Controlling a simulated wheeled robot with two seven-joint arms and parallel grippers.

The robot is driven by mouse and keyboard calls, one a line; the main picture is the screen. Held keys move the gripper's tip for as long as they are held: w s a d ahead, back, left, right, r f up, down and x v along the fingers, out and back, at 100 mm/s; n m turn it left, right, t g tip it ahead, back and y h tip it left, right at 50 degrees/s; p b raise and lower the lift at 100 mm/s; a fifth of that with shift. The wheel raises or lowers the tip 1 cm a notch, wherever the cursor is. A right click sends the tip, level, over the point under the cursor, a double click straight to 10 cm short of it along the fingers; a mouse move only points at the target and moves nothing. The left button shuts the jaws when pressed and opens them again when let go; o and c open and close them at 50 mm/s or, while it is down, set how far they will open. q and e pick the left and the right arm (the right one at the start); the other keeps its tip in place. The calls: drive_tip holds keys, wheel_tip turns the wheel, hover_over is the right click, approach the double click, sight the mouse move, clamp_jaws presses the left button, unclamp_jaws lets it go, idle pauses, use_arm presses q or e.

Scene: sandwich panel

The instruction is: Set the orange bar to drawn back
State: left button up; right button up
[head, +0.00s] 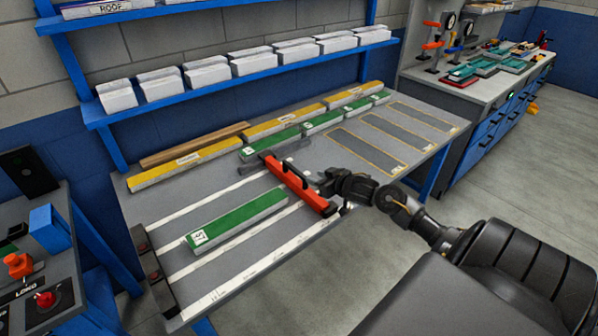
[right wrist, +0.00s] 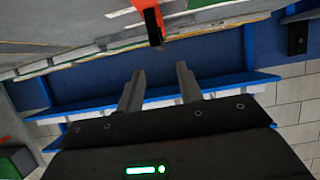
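The orange bar (head: 302,188) lies across the grey table, its near end by the front edge. A black handle (head: 296,172) stands on it. My right gripper (head: 318,181) is just right of the bar, near the handle. In the right wrist view its two fingers (right wrist: 159,80) are apart with nothing between them. Part of the orange bar (right wrist: 146,5) and a black part show beyond the fingertips, apart from them. A green-topped block (head: 238,216) lies left of the bar between white strips. My left gripper is not in view.
Yellow blocks (head: 185,163) and several green ones line the table's back. Outlined dark areas (head: 368,152) on the right are bare. A blue shelf (head: 240,78) holds white bins above. A control box with red buttons (head: 45,298) stands at left.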

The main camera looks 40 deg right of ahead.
sight(297, 170)
drive_tip(key=x, duration=1.1)
drive_tip(key=shift+d+r+p, duration=0.15)
drive_tip(key=shift+r+p, duration=0.1)
drive_tip(key=shift+p, duration=0.1)
clamp_jaws()
